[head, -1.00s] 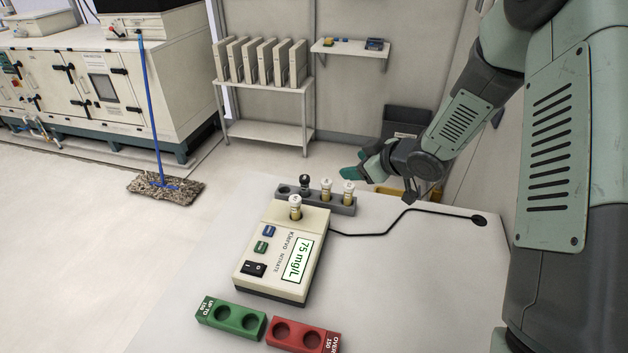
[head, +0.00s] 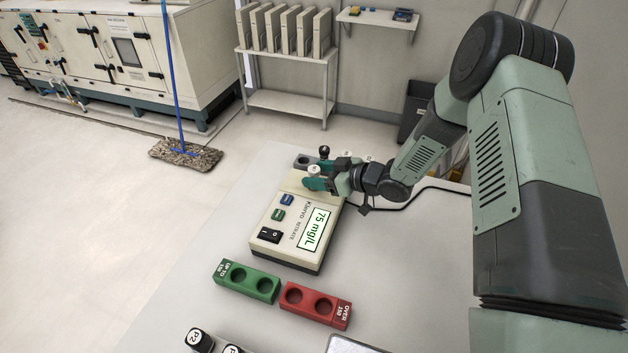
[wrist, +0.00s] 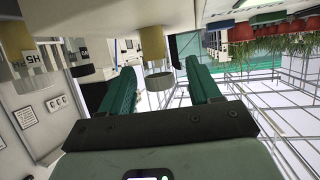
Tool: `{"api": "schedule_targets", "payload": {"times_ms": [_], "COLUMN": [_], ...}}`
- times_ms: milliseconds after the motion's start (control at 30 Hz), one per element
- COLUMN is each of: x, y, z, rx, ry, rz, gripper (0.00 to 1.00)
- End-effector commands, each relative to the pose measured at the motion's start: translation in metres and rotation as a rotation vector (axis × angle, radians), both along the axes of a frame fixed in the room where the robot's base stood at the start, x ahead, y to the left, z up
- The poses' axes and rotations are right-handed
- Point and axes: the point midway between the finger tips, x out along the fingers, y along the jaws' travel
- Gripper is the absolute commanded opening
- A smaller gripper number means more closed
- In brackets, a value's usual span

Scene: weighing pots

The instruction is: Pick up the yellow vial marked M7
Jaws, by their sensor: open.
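A white-capped vial (head: 314,170) stands in the well at the far end of the cream nitrate meter (head: 268,236). I cannot read its mark. In the wrist view, which is upside down, a vial with yellow contents (wrist: 152,42) and a pale cap (wrist: 160,85) sits between my fingers, with gaps on both sides. My gripper (head: 318,184) is open around or just beside the vial in the meter, and its teal fingers (wrist: 160,90) hold nothing. My gripper partly hides the vial and the meter's far end in the head view.
Behind the meter, a grey rack (head: 303,160) holds a black-capped vial (head: 324,151) and white-capped ones, partly hidden. A green two-hole block (head: 246,282) and a red one (head: 316,305) lie in front, their holes empty.

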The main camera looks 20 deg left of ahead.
Motion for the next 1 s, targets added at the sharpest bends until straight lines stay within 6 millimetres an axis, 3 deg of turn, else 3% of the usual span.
{"api": "schedule_targets", "payload": {"times_ms": [200,533,900,1000], "x": [0.007,0.009,0.009,0.009], "y": [0.029,0.034,0.034,0.034], "z": [-0.012,-0.013,-0.013,-0.013], "rx": [-0.001,-0.001,-0.001,-0.001], "ry": [0.001,0.000,0.000,0.000], "rz": [0.002,0.000,0.000,0.000], "gripper": [0.62,0.61,0.04,0.03]}}
